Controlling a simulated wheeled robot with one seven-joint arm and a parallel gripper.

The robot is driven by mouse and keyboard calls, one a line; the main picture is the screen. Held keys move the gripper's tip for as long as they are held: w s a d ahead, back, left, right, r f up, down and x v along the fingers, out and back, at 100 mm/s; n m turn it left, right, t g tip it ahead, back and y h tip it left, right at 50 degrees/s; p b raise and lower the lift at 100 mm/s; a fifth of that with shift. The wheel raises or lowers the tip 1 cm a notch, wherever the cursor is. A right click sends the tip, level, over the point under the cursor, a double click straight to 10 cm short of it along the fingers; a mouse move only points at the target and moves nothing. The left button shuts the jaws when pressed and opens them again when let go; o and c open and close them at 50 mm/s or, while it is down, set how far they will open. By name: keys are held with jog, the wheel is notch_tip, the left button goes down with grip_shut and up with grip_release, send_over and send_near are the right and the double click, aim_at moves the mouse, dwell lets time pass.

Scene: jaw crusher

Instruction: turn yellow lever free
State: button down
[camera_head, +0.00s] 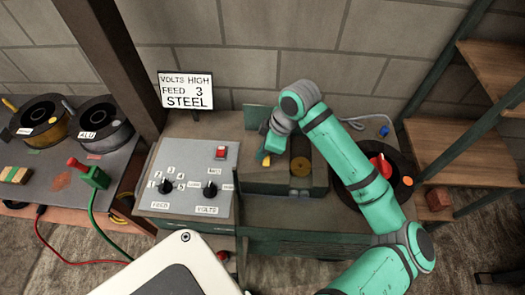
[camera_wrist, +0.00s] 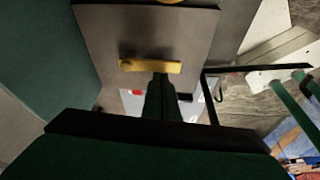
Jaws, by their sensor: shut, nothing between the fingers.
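The yellow lever (camera_wrist: 136,66) is a short bar lying crosswise on a grey-brown plate in the wrist view. In the head view only a small yellow part of the lever (camera_head: 265,160) shows below my wrist. My gripper (camera_wrist: 161,76) is shut, and its dark fingertips reach the lever's lower edge right of its middle. I cannot tell whether they touch it. In the head view my gripper (camera_head: 268,150) is mostly hidden by my arm.
A control box (camera_head: 190,180) with two knobs and a red switch stands left of the lever. A sign (camera_head: 186,90) reads "VOLTS HIGH FEED 3 STEEL". Two wire spools and a green clamp (camera_head: 95,176) sit further left. Wooden shelves (camera_head: 495,65) stand right.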

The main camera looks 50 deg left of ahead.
jog(key=shift+a, duration=0.1)
jog(key=shift+w+a, duration=0.4)
jog(key=shift+w, duration=0.3)
jog(key=shift+r, duration=0.1)
jog(key=v, duration=1)
jog(key=shift+r, duration=0.3)
